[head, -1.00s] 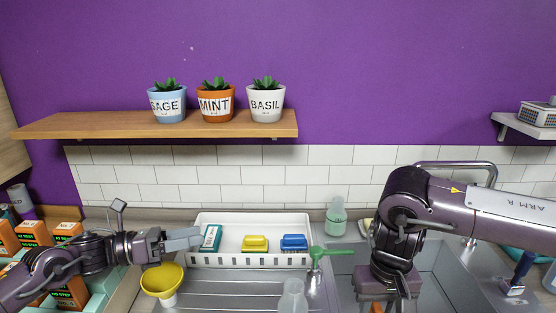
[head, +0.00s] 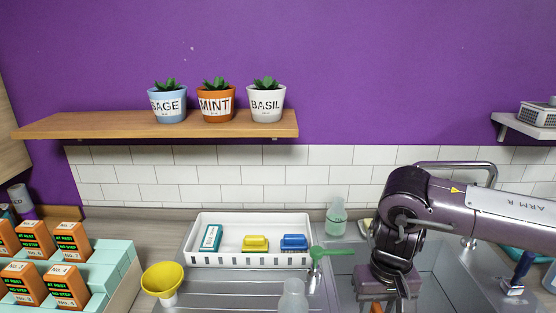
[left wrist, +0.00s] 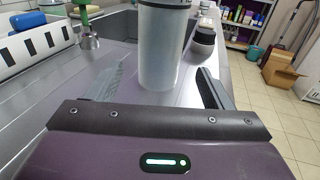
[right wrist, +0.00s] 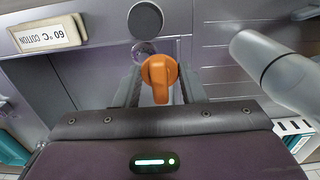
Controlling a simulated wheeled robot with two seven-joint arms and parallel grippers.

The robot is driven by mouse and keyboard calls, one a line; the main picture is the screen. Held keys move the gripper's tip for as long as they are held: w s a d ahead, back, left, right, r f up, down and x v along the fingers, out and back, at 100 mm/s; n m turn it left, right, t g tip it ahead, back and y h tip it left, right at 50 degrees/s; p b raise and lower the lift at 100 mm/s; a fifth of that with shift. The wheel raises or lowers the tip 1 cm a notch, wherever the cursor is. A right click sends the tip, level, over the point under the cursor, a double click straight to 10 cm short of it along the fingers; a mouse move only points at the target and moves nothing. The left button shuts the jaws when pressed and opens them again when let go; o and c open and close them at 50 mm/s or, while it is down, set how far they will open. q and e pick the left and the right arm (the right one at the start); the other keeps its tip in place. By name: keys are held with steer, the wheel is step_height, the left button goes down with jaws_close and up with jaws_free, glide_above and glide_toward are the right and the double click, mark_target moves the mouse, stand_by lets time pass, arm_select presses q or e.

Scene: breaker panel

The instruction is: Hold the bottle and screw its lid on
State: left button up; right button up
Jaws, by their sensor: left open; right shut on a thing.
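A clear, frosted bottle (left wrist: 162,45) stands upright on the steel counter in the left wrist view, with a dark band near its top at the frame edge. In the head view the bottle (head: 293,297) is at the bottom edge. My left gripper (left wrist: 158,80) is open, with a finger to each side of the bottle and gaps between. My right gripper (right wrist: 160,88) is shut on an orange knob-like piece (right wrist: 158,72); I cannot tell if this is the lid. The bottle also shows at the right of the right wrist view (right wrist: 275,65).
A dark round object (left wrist: 204,42) stands close beside the bottle. A bottle with green liquid (head: 336,217) stands by the wall.

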arm_select(q)
steer(key=x, duration=0.7)
steer(key=shift+w+d, duration=0.1)
steer(key=c, duration=1)
stand_by(0.8)
arm_select(e)
steer(key=w+a+r+n, duration=0.2)
steer(key=a+r+n, duration=1.4)
steer(key=n, duration=0.5)
steer(key=shift+w+r, duration=0.2)
steer(key=shift+w, duration=0.05)
steer(key=shift+a, duration=0.1)
